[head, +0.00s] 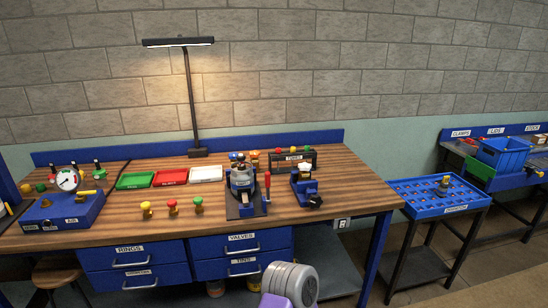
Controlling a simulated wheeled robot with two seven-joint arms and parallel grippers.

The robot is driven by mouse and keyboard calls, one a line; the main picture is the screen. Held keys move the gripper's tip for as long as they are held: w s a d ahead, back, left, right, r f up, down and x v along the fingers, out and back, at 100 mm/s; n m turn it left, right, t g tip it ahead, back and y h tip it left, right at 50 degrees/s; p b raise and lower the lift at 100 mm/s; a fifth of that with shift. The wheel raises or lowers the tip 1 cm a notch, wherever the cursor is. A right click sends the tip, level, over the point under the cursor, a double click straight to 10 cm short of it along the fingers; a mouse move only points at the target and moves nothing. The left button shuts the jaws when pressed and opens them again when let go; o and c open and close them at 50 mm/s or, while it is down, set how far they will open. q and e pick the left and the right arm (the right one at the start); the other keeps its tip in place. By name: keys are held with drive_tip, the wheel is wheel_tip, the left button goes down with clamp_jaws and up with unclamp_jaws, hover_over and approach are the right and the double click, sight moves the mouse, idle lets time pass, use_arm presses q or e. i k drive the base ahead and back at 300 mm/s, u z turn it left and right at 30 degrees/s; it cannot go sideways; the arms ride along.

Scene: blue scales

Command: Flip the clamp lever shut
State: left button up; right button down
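A clamp fixture (241,183) stands on a dark base plate (245,211) near the middle of the wooden bench. A lever with a red handle (267,181) stands roughly upright at its right side. The lever looks like the clamp lever, but the joint at its foot is too small to make out. Neither of my grippers is in view. A grey and purple part of my own arm shows at the bottom edge, in front of the bench and well apart from the lever.
Right of the lever stand a small blue device (304,181) with a black knob and a labelled black rack (294,161). Green, red and white trays (206,174) lie to the left. A gauge panel (60,210) is at far left. A blue cart (440,196) stands right.

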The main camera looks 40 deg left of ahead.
sight(267, 176)
drive_tip(key=u, duration=0.65)
drive_tip(key=i, duration=1.5)
drive_tip(key=u, duration=1.8)
drive_tip(key=i, duration=0.5)
drive_tip(key=u, duration=0.45)
